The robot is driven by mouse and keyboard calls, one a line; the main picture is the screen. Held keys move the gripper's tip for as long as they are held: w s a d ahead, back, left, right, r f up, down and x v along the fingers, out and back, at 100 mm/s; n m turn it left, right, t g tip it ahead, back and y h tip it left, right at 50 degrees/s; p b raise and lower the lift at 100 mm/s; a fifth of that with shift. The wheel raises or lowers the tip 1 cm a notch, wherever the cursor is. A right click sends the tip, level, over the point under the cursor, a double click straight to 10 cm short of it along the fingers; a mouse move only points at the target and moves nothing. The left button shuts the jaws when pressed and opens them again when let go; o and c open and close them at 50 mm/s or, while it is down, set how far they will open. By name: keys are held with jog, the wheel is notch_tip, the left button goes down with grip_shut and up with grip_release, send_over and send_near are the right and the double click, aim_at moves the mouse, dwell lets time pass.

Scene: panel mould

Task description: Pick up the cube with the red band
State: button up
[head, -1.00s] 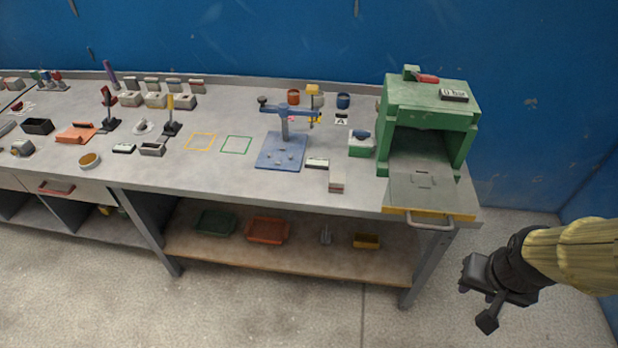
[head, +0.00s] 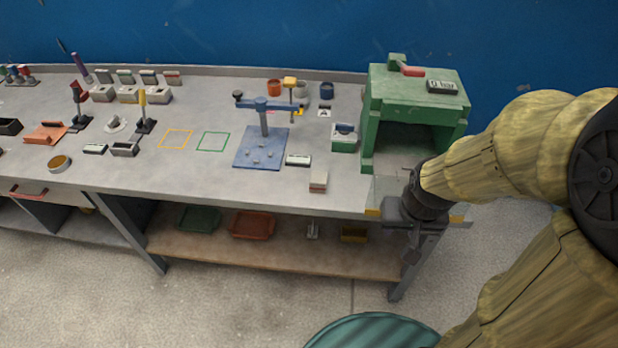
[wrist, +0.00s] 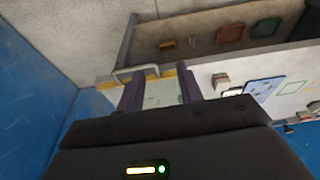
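A small pale block with a reddish band, which looks like the cube (head: 318,181), stands near the front edge of the workbench (head: 230,187), left of the green press. In the wrist view the cube (wrist: 220,81) shows small, right of the fingers. My gripper (head: 411,248) hangs in front of the press at the bench's right front, to the right of the cube and apart from it. In the wrist view my gripper (wrist: 159,82) has its two fingers spread with nothing held between them.
The green press (head: 418,90) stands close behind my gripper, with its yellow-edged front plate partly hidden by it. A blue stand (head: 260,150) and a small white-topped block (head: 298,160) are behind the cube. A lower shelf (head: 270,254) holds trays.

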jog(key=shift+d, duration=0.1)
jog(key=shift+o, duration=0.8)
jog(key=shift+s, duration=0.15)
jog(key=o, duration=0.4)
jog(key=shift+f, duration=0.1)
jog(key=shift+c, duration=0.2)
jog(key=shift+o, duration=1.2)
jog(key=w+a+f+m+t+b, duration=0.1)
jog(key=w+a+f+t+b, duration=0.2)
jog(key=w+a+f, duration=0.4)
jog(key=shift+w+a+f+y+b, duration=0.15)
jog(key=shift+a+f+y+b, duration=0.25)
jog(key=shift+f+b, duration=0.35)
jog(key=w+a+f+t+h+b, duration=0.1)
jog(key=w+a+f+t+b, duration=0.1)
jog(key=a+f+t+b, duration=0.6)
jog(key=a+t+b, duration=0.1)
jog(key=a+t, duration=0.2)
jog(key=t, duration=0.1)
jog(key=shift+w+a+n, duration=0.25)
jog(key=shift+w+n, duration=0.05)
